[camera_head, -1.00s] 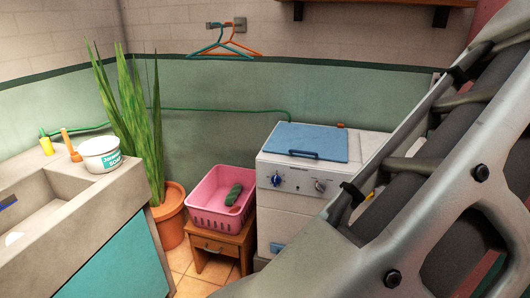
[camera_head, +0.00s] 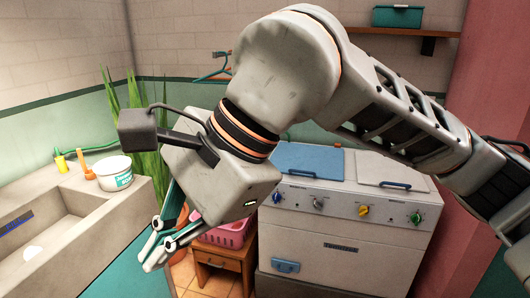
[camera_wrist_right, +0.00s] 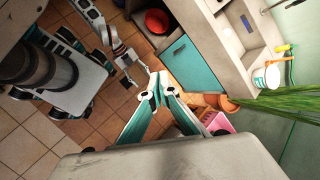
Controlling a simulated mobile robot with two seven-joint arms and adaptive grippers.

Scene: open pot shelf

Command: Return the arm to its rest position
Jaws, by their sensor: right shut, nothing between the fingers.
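My right arm reaches across the middle of the head view from the right edge, bent at a pale rounded link. Its gripper (camera_head: 160,245) points down and left, in front of the sink's cabinet and the pink basket. The teal fingers are shut with nothing between them. In the right wrist view the fingers (camera_wrist_right: 155,85) meet at their tips above the tiled floor. My left gripper (camera_wrist_right: 128,66) appears small beyond them; I cannot tell whether it is open. The left arm is not in the head view.
The washing machine (camera_head: 340,246) stands behind my right arm. The pink basket (camera_head: 226,236) rests on a wooden stool (camera_head: 222,258), partly hidden. A sink counter (camera_head: 92,215) with a white tub (camera_head: 113,172) is at left. A wall shelf (camera_head: 432,31) is at upper right.

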